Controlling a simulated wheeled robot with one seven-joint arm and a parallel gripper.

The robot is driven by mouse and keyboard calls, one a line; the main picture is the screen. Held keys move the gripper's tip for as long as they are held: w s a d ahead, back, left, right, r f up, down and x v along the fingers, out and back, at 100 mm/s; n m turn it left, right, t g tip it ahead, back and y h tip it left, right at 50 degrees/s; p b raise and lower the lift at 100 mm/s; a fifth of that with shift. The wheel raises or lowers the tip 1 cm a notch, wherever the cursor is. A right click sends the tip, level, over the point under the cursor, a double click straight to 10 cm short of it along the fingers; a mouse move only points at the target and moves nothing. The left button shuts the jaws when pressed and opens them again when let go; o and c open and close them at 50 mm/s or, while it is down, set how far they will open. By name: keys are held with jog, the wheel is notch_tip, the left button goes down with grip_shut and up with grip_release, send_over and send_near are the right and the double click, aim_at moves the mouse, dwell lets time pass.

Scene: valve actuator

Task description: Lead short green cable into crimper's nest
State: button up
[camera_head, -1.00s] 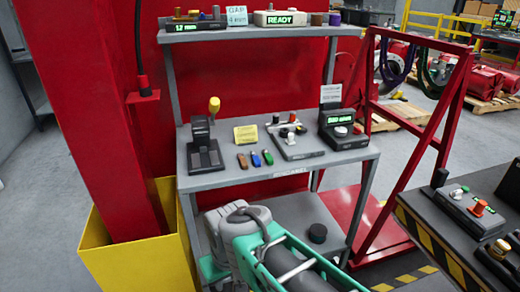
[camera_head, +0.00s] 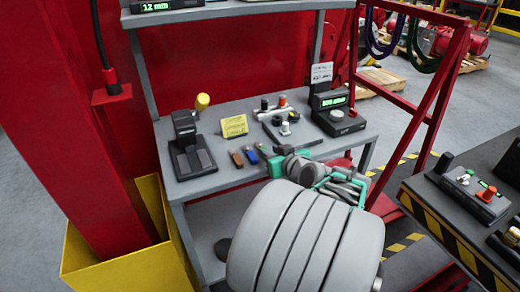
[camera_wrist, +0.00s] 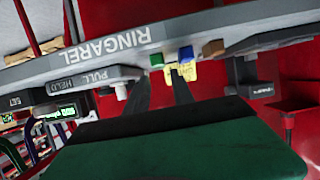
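The short green cable (camera_wrist: 156,60) lies at the bench's front edge, beside the blue one, in the wrist view. In the head view I cannot clearly tell it apart beside my arm. My gripper (camera_wrist: 160,85) shows two dark fingers, apart, with nothing held between them; they point toward the bench edge and the green cable. The crimper (camera_head: 190,150), black with a yellow-knobbed lever, stands at the left of the grey bench (camera_head: 215,183). I cannot make out its nest clearly.
A brown cable (camera_head: 236,158) and a blue cable (camera_head: 249,154) lie left of my arm. A yellow sign (camera_head: 234,126) stands behind them. A fixture with knobs (camera_head: 286,128) and a display unit (camera_head: 338,118) stand at the right. An upper shelf (camera_head: 225,14) overhangs the back.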

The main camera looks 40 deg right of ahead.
jog(key=x, duration=0.5)
jog(key=shift+s+a+f, duration=0.1)
jog(key=shift+f, duration=0.1)
grip_shut()
